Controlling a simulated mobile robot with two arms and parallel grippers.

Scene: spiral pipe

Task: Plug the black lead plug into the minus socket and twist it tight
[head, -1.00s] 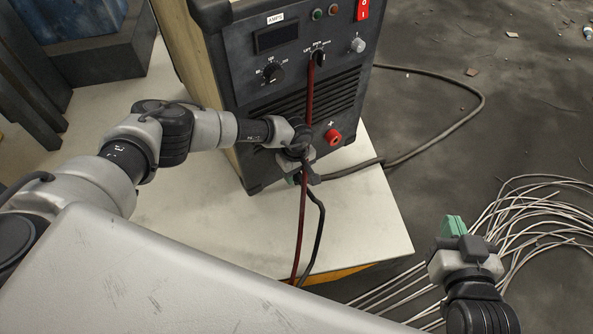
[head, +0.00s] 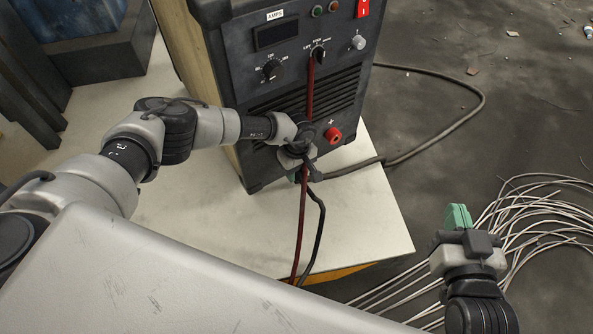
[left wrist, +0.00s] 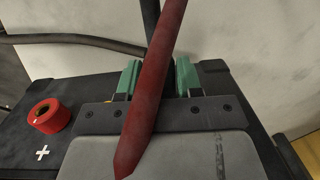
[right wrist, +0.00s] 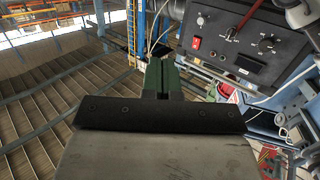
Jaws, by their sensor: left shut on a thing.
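My left gripper (head: 303,175) is at the lower front of the welder (head: 272,95), left of the red plus socket (head: 333,135). Its green fingers (left wrist: 158,78) are shut on the black lead plug, which is mostly hidden in both views. The black lead (head: 320,215) hangs below the gripper and shows between the fingers in the left wrist view (left wrist: 150,14). The minus socket is hidden behind the gripper, so I cannot tell whether the plug is in it. My right gripper (head: 458,216) is away at the right; its green fingers (right wrist: 161,76) are together and empty.
A red lead (head: 301,225) hangs from the welder's upper front, crossing close in front of my left gripper. The welder stands on a pale tabletop (head: 370,225). Pale wires (head: 530,215) lie on the floor near my right gripper.

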